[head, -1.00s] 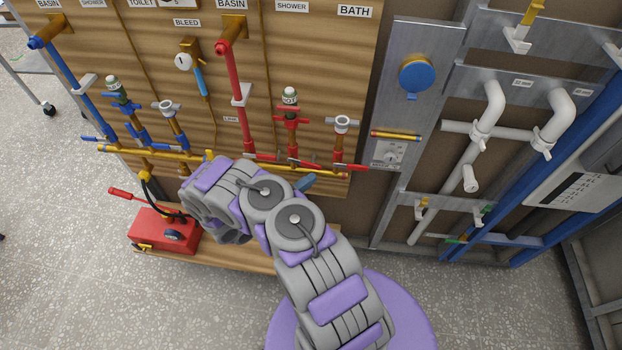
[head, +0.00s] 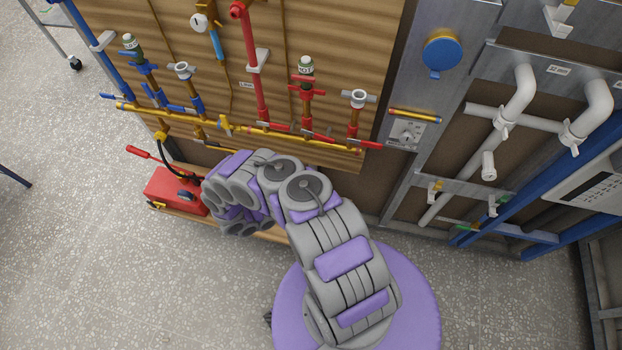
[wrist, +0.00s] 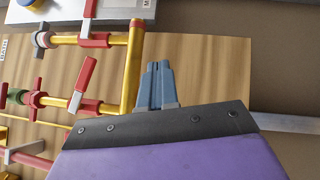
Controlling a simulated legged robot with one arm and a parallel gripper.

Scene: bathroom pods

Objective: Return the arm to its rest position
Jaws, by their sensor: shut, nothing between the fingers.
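My purple and grey arm (head: 343,260) rises from its round purple base and is folded at the elbow, in front of the plumbing board (head: 330,40). In the head view the arm links hide my gripper. In the wrist view my gripper (wrist: 157,68) shows as two blue-grey fingers close together, shut and empty. Beyond the fingers are the board's bare wood and a brass pipe (wrist: 132,70) with red-handled valves (wrist: 84,78). The fingertips appear apart from the pipe, though the exact gap is hard to judge.
A red test pump (head: 176,190) stands on a low wooden ledge left of my arm. A metal frame with white pipes (head: 515,100) and blue beams is at the right. The speckled floor (head: 130,290) at the front left is clear.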

